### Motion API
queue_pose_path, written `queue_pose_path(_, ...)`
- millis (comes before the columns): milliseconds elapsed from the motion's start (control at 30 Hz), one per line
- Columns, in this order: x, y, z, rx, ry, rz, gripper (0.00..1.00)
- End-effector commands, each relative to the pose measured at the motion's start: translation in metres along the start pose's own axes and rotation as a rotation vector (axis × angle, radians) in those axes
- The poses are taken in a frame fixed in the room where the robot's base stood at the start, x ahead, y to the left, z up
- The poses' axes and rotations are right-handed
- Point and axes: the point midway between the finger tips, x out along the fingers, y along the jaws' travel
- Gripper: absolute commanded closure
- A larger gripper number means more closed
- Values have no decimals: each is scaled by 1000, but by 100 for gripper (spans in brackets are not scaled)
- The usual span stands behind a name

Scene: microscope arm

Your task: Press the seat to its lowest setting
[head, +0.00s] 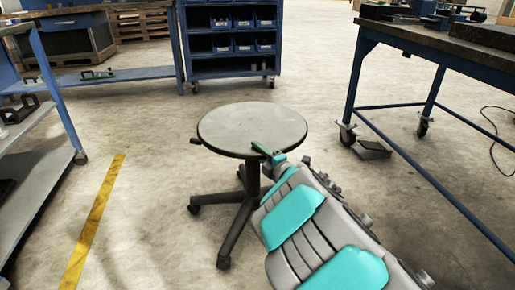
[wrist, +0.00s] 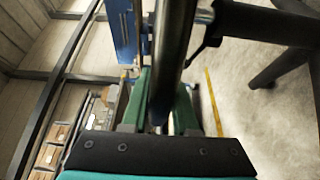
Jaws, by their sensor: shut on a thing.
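The seat is the round grey top (head: 250,127) of a stool with a dark column and a splayed wheeled base (head: 236,215). A small dark knob (head: 195,141) sticks out under its left edge. My gripper (head: 266,150) is at the seat's near right edge, one green finger showing over the rim. In the wrist view the seat (wrist: 175,60) is a dark slab seen edge-on, its rim between my green fingers (wrist: 170,108). My gripper is shut on this rim. A dark lever (wrist: 205,45) shows beside the seat there. The lower finger is hidden in the head view.
A blue shelf rack (head: 232,40) with bins stands behind the stool. A blue-framed workbench (head: 440,45) is at right and a grey shelf (head: 45,140) at left. A yellow floor line (head: 95,220) runs left of the stool, with clear floor around it.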

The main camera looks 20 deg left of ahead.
Motion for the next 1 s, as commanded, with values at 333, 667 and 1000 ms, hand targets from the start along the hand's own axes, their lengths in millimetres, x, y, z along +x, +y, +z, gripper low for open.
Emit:
queue_pose_path(333, 0, 0, 0, 0, 0, -2, 62)
queue_pose_path(667, 0, 1, 0, 0, 0, -1, 43)
queue_pose_path(1000, -10, 2, -1, -1, 1, 1, 43)
